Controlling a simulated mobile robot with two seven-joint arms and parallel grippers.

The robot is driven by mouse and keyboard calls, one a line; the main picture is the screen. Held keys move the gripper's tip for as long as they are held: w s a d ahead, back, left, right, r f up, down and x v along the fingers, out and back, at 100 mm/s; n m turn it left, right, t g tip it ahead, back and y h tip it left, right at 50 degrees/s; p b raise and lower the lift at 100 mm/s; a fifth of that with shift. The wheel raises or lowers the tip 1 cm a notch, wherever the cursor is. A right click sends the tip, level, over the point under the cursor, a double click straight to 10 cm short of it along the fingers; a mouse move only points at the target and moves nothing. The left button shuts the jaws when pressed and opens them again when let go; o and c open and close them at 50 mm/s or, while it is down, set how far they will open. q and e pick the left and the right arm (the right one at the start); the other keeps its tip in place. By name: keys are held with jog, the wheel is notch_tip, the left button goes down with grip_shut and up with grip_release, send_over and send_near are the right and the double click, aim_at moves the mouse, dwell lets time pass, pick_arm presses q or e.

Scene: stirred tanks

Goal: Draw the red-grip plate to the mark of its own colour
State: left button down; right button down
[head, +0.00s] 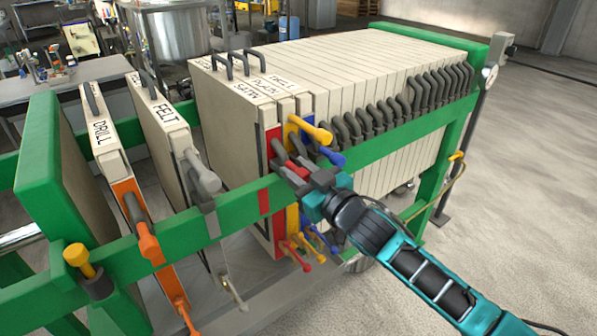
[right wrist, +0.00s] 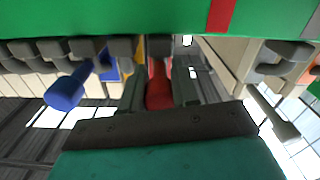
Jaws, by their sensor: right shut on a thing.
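The red-grip plate (head: 273,140) is a cream slab with a red edge, standing at the left end of the packed plates. My right gripper (head: 292,170) is shut on its red grip, just above the green rail; in the right wrist view the red grip (right wrist: 158,92) sits between the two fingers. The red mark (head: 264,202) is a band on the rail, a little left of the gripper. It also shows in the right wrist view (right wrist: 220,14), to the right of the grip. My left gripper is not in view.
Yellow (head: 312,132) and blue (head: 331,156) grips stand close to the right of the held grip. The FELT plate (head: 160,125) and DRILL plate (head: 103,135) stand apart at the left. There is a gap between the FELT plate and the packed plates.

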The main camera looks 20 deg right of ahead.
jog(key=s+a+p, duration=0.1)
jog(key=s+a, duration=0.1)
jog(key=a, duration=0.3)
jog(key=shift+a+p, duration=0.4)
jog(key=shift+s, duration=0.1)
jog(key=c, duration=0.9)
grip_release()
jog(key=shift+o, duration=0.3)
jog(key=shift+d, duration=0.1)
jog(key=v, duration=1.3)
